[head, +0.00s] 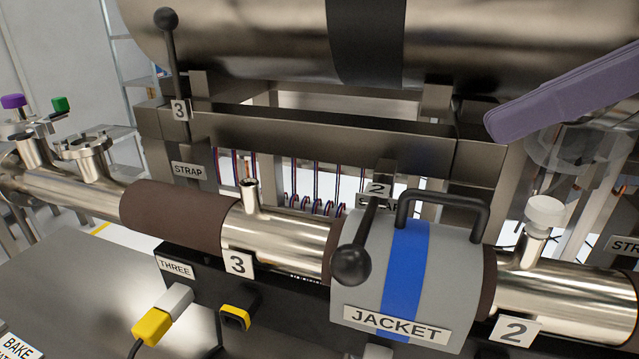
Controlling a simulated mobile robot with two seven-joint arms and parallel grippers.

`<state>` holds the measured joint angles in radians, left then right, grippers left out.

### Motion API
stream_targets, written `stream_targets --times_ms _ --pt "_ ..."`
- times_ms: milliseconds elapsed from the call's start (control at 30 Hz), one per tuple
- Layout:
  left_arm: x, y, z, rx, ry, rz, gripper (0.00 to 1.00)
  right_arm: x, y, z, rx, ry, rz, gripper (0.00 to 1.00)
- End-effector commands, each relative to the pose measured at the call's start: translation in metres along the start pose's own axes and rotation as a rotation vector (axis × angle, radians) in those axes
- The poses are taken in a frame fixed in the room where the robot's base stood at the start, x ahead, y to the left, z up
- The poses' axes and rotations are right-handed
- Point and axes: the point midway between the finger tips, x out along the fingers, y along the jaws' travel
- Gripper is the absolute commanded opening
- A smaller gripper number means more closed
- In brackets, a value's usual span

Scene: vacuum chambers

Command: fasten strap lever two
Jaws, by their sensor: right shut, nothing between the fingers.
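Strap lever two (369,220) has a dark rod with a black ball knob. It comes from a bracket with a "2" plate (377,190) and points toward me, its knob low in front of the left end of the grey jacket (460,265). I cannot tell whether the knob touches the jacket. The jacket has a blue band (403,265) and a black handle, and sits on the pipe. My right gripper (492,124), purple, reaches in from the upper right, shut and empty, above and right of the jacket handle and apart from the lever. My left gripper is out of view.
Strap lever three (173,75) stands upright at the left. A steel beam (320,137) crosses behind the levers below a large steel cylinder (250,40). A white-capped port (543,215) stands right of the jacket. A yellow plug (152,327) sits at the lower left.

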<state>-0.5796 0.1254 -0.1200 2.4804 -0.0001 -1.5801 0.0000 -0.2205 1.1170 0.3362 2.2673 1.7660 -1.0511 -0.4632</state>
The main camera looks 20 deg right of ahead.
Motion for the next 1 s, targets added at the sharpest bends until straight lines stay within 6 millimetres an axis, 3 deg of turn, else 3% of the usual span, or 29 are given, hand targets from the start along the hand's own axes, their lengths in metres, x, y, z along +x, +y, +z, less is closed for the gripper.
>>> stream_targets --times_ms 267,500,600,1000 --pt "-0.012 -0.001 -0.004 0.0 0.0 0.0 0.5 0.034 0.0 -0.003 0.001 0.005 0.0 0.0" --pt "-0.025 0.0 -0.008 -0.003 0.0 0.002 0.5 0.078 -0.001 -0.004 0.0 0.005 -0.003 0.0" --pt "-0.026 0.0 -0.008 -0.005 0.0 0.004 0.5 0.089 -0.001 0.013 0.006 -0.001 -0.002 0.0" --pt "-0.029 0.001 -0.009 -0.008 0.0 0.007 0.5 0.105 0.0 0.03 -0.001 -0.002 0.001 0.0"
